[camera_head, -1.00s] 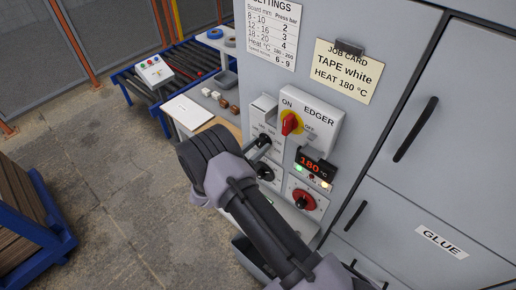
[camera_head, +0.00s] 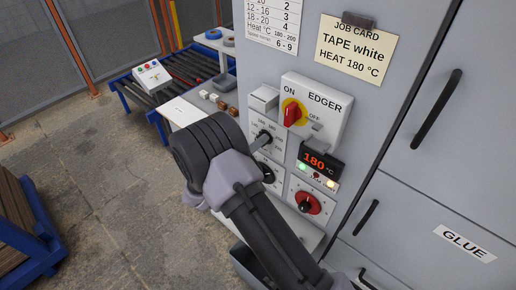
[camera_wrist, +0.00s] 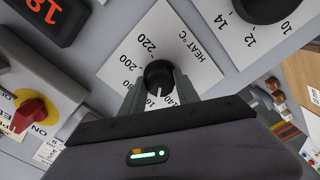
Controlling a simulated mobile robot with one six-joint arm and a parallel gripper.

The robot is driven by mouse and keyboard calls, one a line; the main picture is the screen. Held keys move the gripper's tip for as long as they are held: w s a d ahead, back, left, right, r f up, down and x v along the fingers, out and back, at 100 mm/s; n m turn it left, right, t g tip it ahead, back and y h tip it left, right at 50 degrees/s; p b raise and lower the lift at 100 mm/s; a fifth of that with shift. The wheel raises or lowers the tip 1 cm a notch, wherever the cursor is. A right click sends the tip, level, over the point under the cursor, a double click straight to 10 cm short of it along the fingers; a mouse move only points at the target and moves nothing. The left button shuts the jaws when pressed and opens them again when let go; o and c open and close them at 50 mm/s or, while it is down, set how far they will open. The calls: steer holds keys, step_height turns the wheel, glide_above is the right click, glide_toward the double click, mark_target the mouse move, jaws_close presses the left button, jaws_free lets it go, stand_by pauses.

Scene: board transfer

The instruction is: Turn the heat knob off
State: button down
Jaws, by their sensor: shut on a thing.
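The heat knob (camera_wrist: 158,74) is a round black knob on a white plate marked HEAT °C, seen mid-picture in the wrist view. Its white pointer mark faces the low end of the scale, by the 140 and 160 marks. My gripper (camera_wrist: 160,84) is closed on it, one grey finger on each side; the fingers partly cover the scale. In the head view my wrist hides part of the dial, and the gripper (camera_head: 260,143) reaches in from the left. The display (camera_head: 317,162) beside it reads 180 in orange.
The red EDGER switch (camera_head: 293,114) points to ON just above the dial. A second black knob (camera_head: 266,173) sits below it, and a red-rimmed knob (camera_head: 308,203) lower right. Cabinet handles (camera_head: 434,108) stick out at right. A job card (camera_head: 355,47) reads HEAT 180 °C.

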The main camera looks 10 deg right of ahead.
steer(key=shift+r+n+b, duration=0.1)
steer(key=shift+n+b, duration=0.9)
steer(key=shift+n, duration=6.6)
steer(key=c, duration=0.9)
jaws_free()
steer(key=shift+a, duration=0.1)
